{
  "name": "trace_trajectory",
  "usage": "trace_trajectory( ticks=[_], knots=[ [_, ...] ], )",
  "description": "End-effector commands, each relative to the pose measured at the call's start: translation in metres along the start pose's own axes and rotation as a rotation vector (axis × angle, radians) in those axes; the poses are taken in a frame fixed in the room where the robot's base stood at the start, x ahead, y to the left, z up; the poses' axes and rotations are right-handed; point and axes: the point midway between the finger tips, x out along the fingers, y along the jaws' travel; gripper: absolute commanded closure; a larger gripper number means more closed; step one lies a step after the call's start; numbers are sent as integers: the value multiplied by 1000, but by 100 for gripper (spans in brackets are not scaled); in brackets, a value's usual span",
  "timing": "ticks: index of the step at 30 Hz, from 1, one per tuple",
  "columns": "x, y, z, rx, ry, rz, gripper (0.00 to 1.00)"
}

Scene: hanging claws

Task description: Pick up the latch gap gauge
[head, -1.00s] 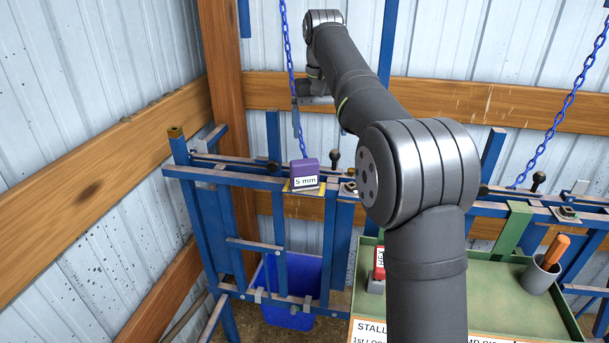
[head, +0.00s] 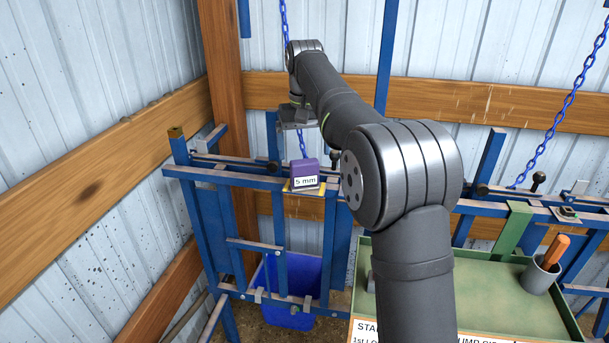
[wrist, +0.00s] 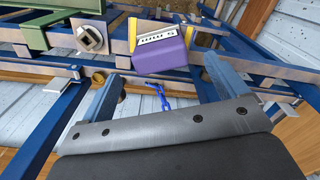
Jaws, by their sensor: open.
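The latch gap gauge (head: 305,173) is a purple block with a white "5 mm" label. It sits on a yellow-marked spot on the blue frame's upper rail, left of my arm in the head view. In the wrist view the gauge (wrist: 160,55) shows upper middle, beyond the fingertips and roughly between their lines. My gripper (wrist: 163,84) is open, its two blue-grey fingers spread wide with nothing between them but a view of the chain. In the head view my gripper (head: 297,118) is above the gauge, apart from it; its fingertips are hard to make out there.
A blue chain (head: 284,20) hangs down behind my gripper to near the gauge. Blue frame rails (head: 230,180) and a dark knob (head: 335,157) stand close by. A green tray (head: 490,285) with a cup (head: 540,277) is at the lower right. A blue bin (head: 290,290) stands below.

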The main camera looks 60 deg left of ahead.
Motion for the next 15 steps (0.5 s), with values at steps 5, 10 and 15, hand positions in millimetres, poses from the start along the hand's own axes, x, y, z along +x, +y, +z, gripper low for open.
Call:
trace_trajectory(
  ticks=[5, 10, 15],
  knots=[
    [20, 0, 0, 0, -1, 0, 9],
    [33, 0, 0, 0, -2, 0, 9],
    [61, 0, 1, 0, -2, 0, 9]
  ],
)
